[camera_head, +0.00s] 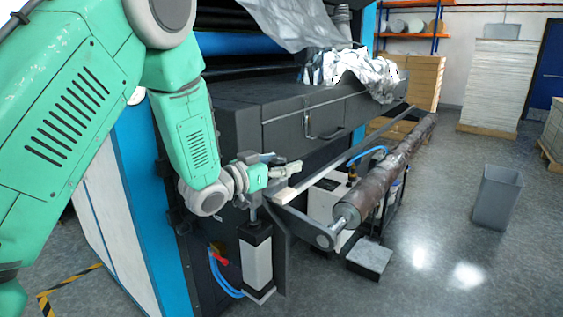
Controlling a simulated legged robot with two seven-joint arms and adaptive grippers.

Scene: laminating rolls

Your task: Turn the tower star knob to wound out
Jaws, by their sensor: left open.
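My left gripper (283,174) reaches in from the left on a green arm and is open. It is at the front corner of the dark laminating machine, just above a small upright tower (257,262) with a black top and a pale front. A short metal stem (253,214) rises from the tower toward the gripper's wrist. I cannot make out the star knob; the gripper and wrist cover the area above the stem. Whether the fingers touch anything there is unclear. My right gripper is not in view.
A long brown roller (390,172) on a dark bracket juts out right of the gripper. The machine's dark drawer front (305,118) is behind it. A blue hose (222,278) hangs left of the tower. A grey bin (497,197) stands on open floor at right.

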